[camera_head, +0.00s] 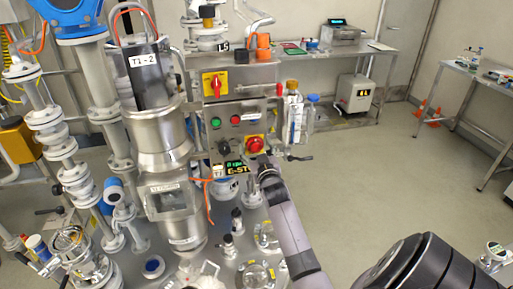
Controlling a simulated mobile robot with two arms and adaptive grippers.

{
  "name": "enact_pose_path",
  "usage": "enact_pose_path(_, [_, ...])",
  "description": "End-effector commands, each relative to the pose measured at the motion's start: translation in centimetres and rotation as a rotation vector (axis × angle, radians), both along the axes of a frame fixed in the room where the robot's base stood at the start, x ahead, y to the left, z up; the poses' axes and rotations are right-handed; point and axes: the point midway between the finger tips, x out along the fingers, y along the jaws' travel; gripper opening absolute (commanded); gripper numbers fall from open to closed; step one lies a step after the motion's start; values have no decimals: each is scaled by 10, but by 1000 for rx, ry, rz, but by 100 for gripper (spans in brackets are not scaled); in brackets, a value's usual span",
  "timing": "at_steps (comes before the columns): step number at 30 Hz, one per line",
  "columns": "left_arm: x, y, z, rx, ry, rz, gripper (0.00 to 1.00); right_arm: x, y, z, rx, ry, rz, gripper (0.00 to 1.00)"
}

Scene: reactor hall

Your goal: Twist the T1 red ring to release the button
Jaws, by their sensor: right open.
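The red emergency-stop button with its red ring (255,144) sits on a yellow plate at the lower right of the grey control panel (242,111). My right gripper (264,161) is just below the button, at the end of my arm that rises from the lower right. It is open and close to the button; I cannot tell whether it touches it. Its fingers are small and dark here. My left gripper is not in view.
A red rotary switch on a yellow plate (214,84) is above the panel. Steel vessel T1-2 (158,125) stands close on the left. Bottles (292,112) hang at the panel's right. Small fittings crowd the steel deck below.

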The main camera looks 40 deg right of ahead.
Motion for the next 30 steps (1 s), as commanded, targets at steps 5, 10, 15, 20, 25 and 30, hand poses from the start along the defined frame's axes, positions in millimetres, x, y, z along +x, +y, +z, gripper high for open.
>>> enact_pose_path(5, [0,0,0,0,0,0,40,0,0,0,0,0,0,67])
enact_pose_path(10, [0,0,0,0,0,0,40,0,0,0,0,0,0,59])
enact_pose_path(15, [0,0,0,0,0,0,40,0,0,0,0,0,0,48])
enact_pose_path(20, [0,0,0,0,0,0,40,0,0,0,0,0,0,37])
enact_pose_path(25, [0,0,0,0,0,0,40,0,0,0,0,0,1,26])
enact_pose_path(30, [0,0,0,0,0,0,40,0,0,0,1,0,1,19])
